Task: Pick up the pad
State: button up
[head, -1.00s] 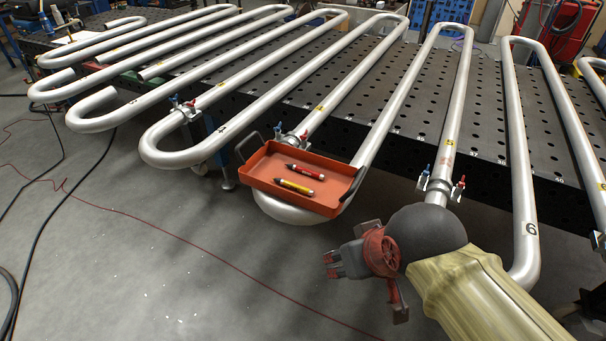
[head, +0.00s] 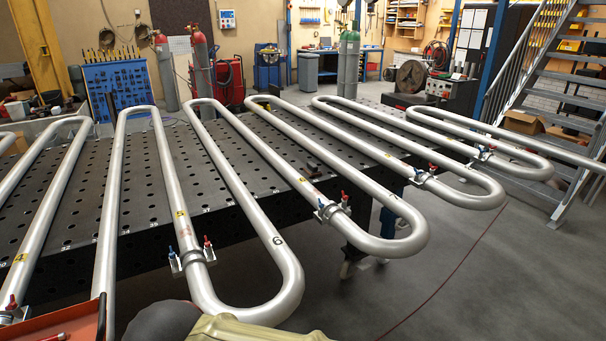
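I cannot make out the pad for certain in the head view. A small dark item (head: 313,172) lies among the pipes on the perforated table, and another dark item (head: 263,104) is at a far pipe bend. Both are too small to tell what they are. My gripper is out of the frame. Only part of my arm shows at the bottom edge.
Silver serpentine pipes (head: 270,215) cover the black perforated table (head: 140,203) and overhang its front edge, held by clamps (head: 335,208). An orange tray (head: 75,325) is cut off at the lower left. Open floor (head: 480,270) lies at the right, before metal stairs (head: 545,65).

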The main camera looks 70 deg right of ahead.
aim_at(312, 169)
jog(key=z, duration=2.45)
